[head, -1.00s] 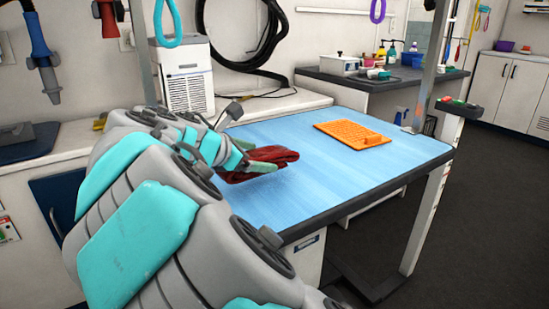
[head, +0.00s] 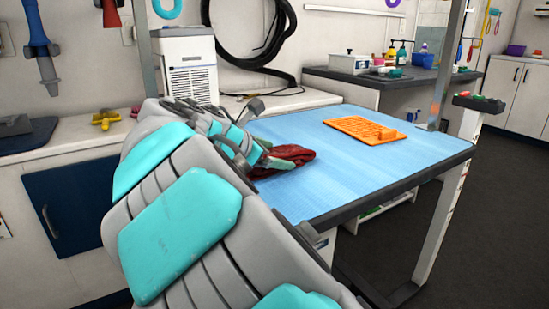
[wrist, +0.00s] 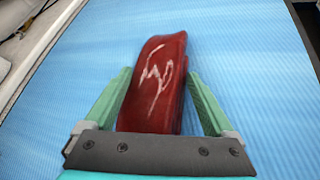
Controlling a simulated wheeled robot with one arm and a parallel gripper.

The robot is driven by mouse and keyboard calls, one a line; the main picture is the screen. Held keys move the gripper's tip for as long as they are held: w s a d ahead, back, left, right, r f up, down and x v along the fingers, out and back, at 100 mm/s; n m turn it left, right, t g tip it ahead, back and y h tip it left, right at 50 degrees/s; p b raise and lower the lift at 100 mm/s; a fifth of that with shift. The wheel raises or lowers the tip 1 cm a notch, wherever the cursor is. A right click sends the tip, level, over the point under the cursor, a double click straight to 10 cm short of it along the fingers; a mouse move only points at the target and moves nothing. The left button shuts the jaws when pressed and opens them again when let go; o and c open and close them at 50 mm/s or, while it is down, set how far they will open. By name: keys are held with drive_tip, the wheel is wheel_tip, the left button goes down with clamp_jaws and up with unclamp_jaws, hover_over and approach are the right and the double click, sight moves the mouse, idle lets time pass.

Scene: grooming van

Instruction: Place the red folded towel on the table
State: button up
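The red folded towel (head: 284,166) lies on the near left part of the table (head: 340,190), which has a blue top. In the wrist view the towel (wrist: 152,85) sits between the green fingers of my gripper (wrist: 160,78), with a pale mark on its upper face. The fingers are spread, with blue tabletop showing between them and the towel's sides near their bases. Near the tips the gaps are very small. In the head view my gripper (head: 290,155) is low over the towel, and my arm hides part of both.
An orange ridged mat (head: 366,130) lies toward the table's far side. A post (head: 447,70) stands at the far right corner. A white counter (head: 75,135) with a boxy white appliance (head: 190,68) runs along the wall.

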drive_tip(key=shift+o, duration=0.8)
drive_tip(key=v, duration=1.2)
